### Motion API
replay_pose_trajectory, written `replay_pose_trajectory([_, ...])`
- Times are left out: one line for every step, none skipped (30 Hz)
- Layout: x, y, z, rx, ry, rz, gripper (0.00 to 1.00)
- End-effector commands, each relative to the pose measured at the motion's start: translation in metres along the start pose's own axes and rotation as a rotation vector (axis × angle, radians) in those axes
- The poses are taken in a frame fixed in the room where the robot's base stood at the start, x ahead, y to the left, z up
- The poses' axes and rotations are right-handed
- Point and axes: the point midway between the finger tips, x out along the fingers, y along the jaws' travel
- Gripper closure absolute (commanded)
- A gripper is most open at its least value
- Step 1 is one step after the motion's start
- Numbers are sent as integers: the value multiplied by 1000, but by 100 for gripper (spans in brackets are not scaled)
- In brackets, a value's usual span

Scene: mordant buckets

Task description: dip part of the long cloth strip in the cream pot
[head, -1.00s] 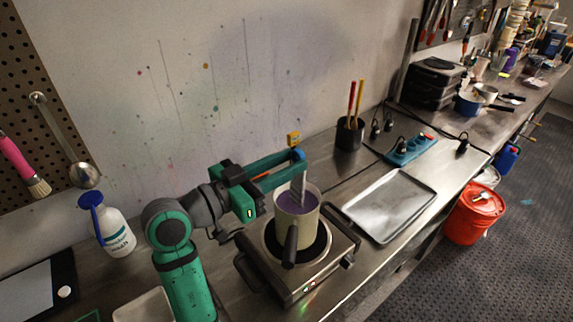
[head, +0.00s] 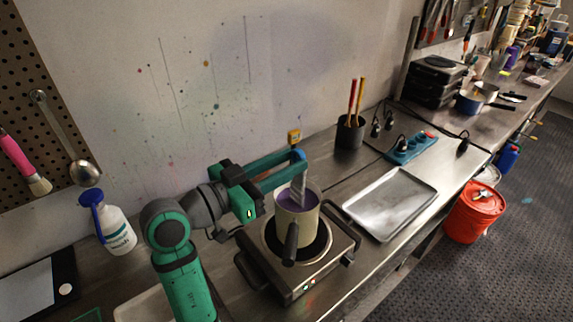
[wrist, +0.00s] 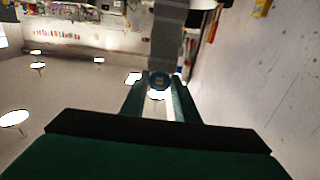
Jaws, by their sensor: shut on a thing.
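The cream pot (head: 298,232) stands on a hot plate, with its dark handle toward the front and purple liquid (head: 289,203) inside. My gripper (head: 298,155) is above the pot's back rim, shut on the long cloth strip (head: 304,181). The pale grey strip hangs down from the fingertips into the pot and meets the purple liquid; its lower end is hidden. In the wrist view the fingertips (wrist: 159,82) close on the strip (wrist: 167,40), which runs away from them to the picture's top edge. The pot does not show there.
The hot plate (head: 325,260) sits near the counter's front edge. A metal tray (head: 392,203) lies to its right. Behind are a black cup (head: 349,136) with sticks and a blue power strip (head: 411,147). A spray bottle (head: 116,232) stands at left.

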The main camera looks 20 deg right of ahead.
Motion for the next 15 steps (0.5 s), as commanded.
replay_pose_trajectory([2, -2, 0, 0, 0, 1, 90])
replay_pose_trajectory([3, -2, 0, 0, 0, 1, 90])
replay_pose_trajectory([4, -4, 0, -1, 0, 1, 90])
replay_pose_trajectory([5, -5, 0, -1, 0, 1, 90])
replay_pose_trajectory([6, -5, 0, -1, 0, 0, 90])
replay_pose_trajectory([6, -6, 0, -1, 0, 0, 90])
replay_pose_trajectory([6, -6, 0, -1, 0, 0, 90])
replay_pose_trajectory([6, -6, 0, -1, 0, 0, 90])
replay_pose_trajectory([6, -6, 0, -1, 0, 0, 90])
replay_pose_trajectory([6, -6, 0, -1, 0, 0, 90])
replay_pose_trajectory([6, -6, 0, -1, 0, 0, 90])
replay_pose_trajectory([5, -5, 0, -1, 0, -1, 90])
replay_pose_trajectory([4, -4, 0, -1, 0, -1, 90])
replay_pose_trajectory([3, -4, 0, 0, 0, -1, 90])
replay_pose_trajectory([2, -2, 0, 0, 0, -1, 90])
